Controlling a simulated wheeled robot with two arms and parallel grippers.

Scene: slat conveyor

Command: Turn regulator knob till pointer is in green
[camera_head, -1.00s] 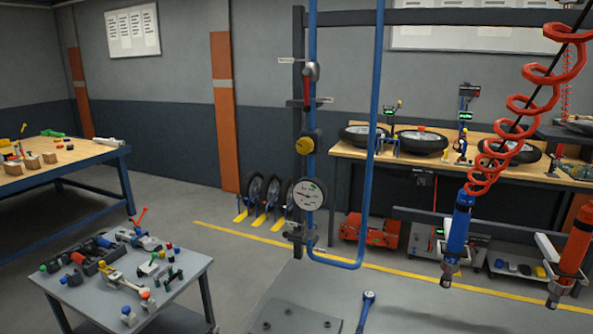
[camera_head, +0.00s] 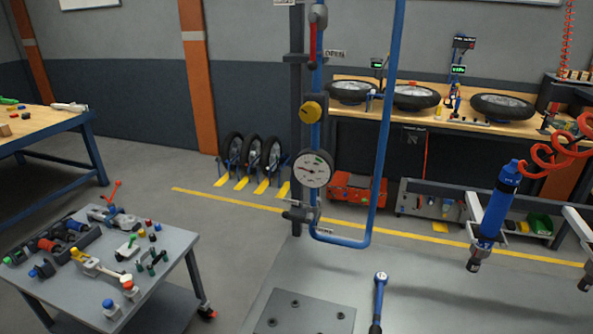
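A yellow round regulator knob (camera_head: 311,112) sits on the blue vertical air pipe, right of the dark post. Below it on the same pipe is a round white pressure gauge (camera_head: 313,169) with a dark rim. The gauge has a small green mark at its upper right. Its pointer is thin and dark and seems to lie toward the left, away from the green, though it is too small to read exactly. A red-handled valve (camera_head: 313,40) is above the knob. Neither of my grippers shows in the view.
A grey tool cart (camera_head: 171,264) stands at lower left. A blue hanging tool (camera_head: 495,217) on a red coiled hose is at right. Bare floor lies between cart and plate.

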